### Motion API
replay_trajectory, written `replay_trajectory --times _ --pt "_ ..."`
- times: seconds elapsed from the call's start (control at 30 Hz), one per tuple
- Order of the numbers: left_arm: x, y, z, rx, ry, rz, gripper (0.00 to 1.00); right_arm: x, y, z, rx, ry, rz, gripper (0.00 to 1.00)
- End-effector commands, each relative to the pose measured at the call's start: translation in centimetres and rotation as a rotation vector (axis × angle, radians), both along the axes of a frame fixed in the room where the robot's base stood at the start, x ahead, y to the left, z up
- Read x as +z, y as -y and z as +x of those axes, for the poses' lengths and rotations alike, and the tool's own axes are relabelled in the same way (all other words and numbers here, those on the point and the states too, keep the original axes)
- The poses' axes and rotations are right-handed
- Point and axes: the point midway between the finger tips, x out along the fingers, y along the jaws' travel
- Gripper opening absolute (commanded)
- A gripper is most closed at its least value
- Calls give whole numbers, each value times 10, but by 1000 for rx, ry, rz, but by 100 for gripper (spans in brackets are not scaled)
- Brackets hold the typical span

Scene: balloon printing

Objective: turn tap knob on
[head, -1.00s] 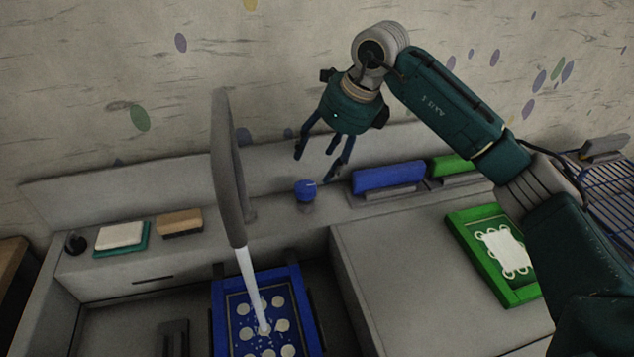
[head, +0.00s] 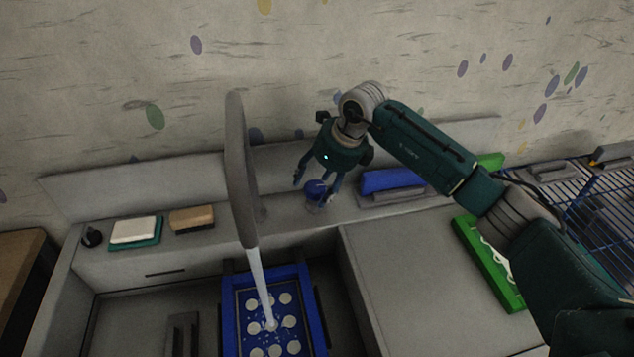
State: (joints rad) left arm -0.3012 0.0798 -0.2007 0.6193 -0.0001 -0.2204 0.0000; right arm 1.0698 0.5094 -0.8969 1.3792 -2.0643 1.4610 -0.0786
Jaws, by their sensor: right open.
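The blue tap knob (head: 315,191) sits on the ledge behind the sink, to the right of the grey tap spout (head: 240,170). A pale stream of water (head: 262,285) runs from the spout onto a blue framed screen (head: 228,310) in the sink. My right gripper (head: 316,190) is open, pointing down, with its fingers around the knob on either side. I cannot tell whether the fingers touch it. My left gripper is not in view.
A blue squeegee (head: 392,181) lies on the ledge just right of the knob. A green frame (head: 490,265) lies on the right counter. A sponge on a green dish (head: 135,232) and a brown block (head: 191,219) sit on the left ledge. A wire rack (head: 590,200) stands far right.

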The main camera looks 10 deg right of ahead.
Motion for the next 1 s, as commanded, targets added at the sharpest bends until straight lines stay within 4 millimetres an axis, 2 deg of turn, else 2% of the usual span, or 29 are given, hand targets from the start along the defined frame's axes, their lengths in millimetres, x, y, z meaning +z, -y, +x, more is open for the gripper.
replay_trajectory --times 0.03,0.2,0.23,0.4,0.6,0.83,0.87,0.93,1.0 --pt "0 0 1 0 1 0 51 0 0 0 0 0 0 54" --pt "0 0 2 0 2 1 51 1 0 0 0 2 1 20" --pt "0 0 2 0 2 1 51 1 0 1 0 2 1 18" --pt "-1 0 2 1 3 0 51 2 0 2 1 5 1 17" --pt "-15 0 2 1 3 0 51 1 1 4 65 11 3 17" --pt "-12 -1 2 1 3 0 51 5 0 4 69 12 4 17" --pt "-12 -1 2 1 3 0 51 5 0 4 69 12 4 47" --pt "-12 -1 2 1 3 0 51 5 0 4 69 11 4 60" --pt "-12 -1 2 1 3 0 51 4 0 3 70 9 3 60"
